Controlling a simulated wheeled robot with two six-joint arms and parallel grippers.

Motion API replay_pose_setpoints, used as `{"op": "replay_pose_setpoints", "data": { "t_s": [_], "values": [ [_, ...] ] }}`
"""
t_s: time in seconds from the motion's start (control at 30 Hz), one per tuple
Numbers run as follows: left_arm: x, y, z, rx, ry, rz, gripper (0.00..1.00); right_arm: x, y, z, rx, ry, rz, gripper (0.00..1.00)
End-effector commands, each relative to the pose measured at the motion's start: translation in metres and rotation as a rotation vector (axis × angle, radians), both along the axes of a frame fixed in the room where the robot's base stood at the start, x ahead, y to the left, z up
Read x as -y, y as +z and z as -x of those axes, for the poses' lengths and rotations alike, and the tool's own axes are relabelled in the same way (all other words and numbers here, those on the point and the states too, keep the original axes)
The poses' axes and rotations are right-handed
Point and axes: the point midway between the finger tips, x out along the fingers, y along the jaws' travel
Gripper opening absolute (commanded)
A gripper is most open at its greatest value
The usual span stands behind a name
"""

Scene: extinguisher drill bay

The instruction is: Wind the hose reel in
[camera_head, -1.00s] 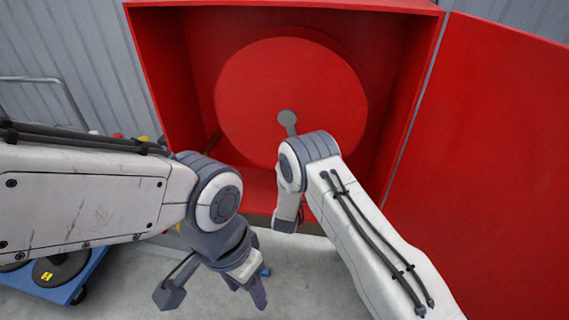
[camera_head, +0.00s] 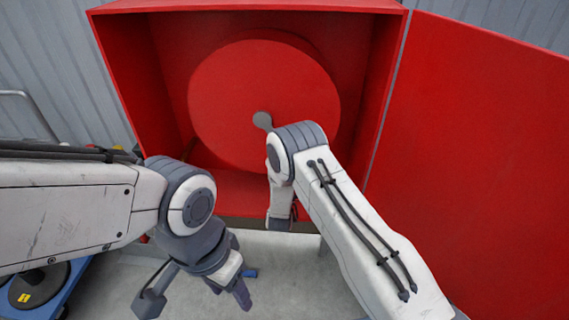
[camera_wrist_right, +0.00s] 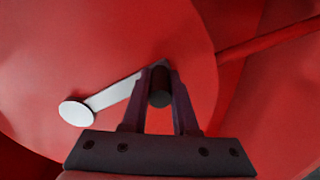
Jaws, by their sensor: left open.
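The red reel disc (camera_head: 255,85) sits inside an open red cabinet (camera_head: 120,75). A grey crank hub (camera_head: 262,120) is at its centre, and my right arm hides most of the crank in the head view. In the right wrist view the pale crank arm (camera_wrist_right: 108,95) runs from its round hub to a dark handle (camera_wrist_right: 160,88). My right gripper (camera_wrist_right: 159,85) has its fingers closed on both sides of that handle; its fingertips are hidden in the head view. My left gripper (camera_head: 197,290) is open and empty, low in front of the cabinet. No hose is clearly visible.
The red cabinet door (camera_head: 480,150) stands open at the right. A blue trolley (camera_head: 65,300) with a dark round item (camera_head: 38,285) is at lower left. Floor below the cabinet is mostly clear.

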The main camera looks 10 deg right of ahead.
Motion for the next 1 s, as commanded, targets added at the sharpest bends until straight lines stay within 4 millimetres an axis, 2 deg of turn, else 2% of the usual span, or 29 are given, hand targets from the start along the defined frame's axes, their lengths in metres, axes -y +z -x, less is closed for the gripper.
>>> {"op": "replay_pose_setpoints", "data": {
  "t_s": [0.03,0.07,0.1,0.47,0.57,0.9,1.0],
  "values": [
    [0.0,0.0,0.0,0.0,0.0,0.0,0.57,0.0,-0.001,0.001,-0.003,-0.001,0.0,0.43],
    [0.0,0.0,0.0,0.0,0.0,0.0,0.57,0.0,-0.001,0.001,-0.002,-0.001,0.0,0.54],
    [0.0,0.0,0.0,0.0,0.0,0.0,0.57,0.0,-0.001,0.001,-0.002,-0.001,0.0,0.57],
    [0.0,-0.001,0.0,0.0,0.0,0.0,0.57,-0.002,-0.001,0.004,-0.001,0.001,0.0,0.57],
    [0.0,-0.003,0.0,0.0,0.0,0.0,0.57,-0.006,-0.002,0.017,-0.004,0.003,0.0,0.57],
    [0.0,-0.014,0.0,0.0,0.0,0.0,0.57,-0.02,-0.002,0.08,-0.003,0.003,0.001,0.57],
    [0.0,-0.015,0.0,0.0,0.0,0.0,0.57,-0.023,-0.002,0.092,-0.003,0.002,0.0,0.57]
  ]
}}
